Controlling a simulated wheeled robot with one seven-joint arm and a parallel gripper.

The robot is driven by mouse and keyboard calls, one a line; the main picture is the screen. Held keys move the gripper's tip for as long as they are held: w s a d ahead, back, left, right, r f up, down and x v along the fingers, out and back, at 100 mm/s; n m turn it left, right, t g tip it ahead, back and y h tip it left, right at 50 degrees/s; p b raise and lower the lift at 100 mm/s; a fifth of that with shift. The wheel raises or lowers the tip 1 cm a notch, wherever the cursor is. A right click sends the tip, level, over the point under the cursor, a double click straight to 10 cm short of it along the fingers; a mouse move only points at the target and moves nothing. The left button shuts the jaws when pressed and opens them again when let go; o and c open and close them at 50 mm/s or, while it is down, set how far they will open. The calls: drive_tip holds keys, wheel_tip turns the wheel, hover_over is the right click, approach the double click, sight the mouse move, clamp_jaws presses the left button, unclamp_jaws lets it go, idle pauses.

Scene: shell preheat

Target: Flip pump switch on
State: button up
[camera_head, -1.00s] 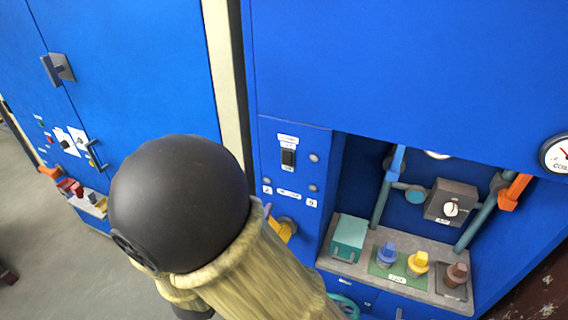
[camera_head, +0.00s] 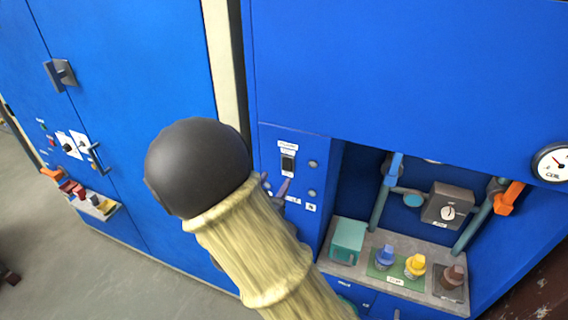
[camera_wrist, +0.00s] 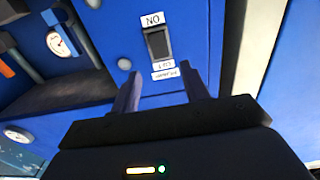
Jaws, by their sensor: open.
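The pump switch (camera_head: 288,162) is a black rocker on the blue panel, with white labels around it. In the wrist view the switch (camera_wrist: 158,44) stands between and beyond my two fingertips. Its labels appear upside down there, one reading "ON". My gripper (camera_wrist: 158,82) is open and empty, its two fingers apart and pointing toward the switch, with a gap to it. In the head view one finger of my gripper (camera_head: 284,188) shows just below the switch; my arm hides the rest.
Right of the panel is a recess with pipes, a grey knob box (camera_head: 449,205), a teal box (camera_head: 347,240) and coloured knobs on a shelf. A gauge (camera_head: 551,163) is at far right. A blue cabinet (camera_head: 140,80) stands left.

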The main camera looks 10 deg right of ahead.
sight(287, 161)
drive_tip(key=p+x, duration=0.1)
drive_tip(key=x, duration=0.5)
drive_tip(key=shift+w+d+p, duration=0.25)
drive_tip(key=shift+p, duration=0.05)
drive_tip(key=shift+c, duration=0.3)
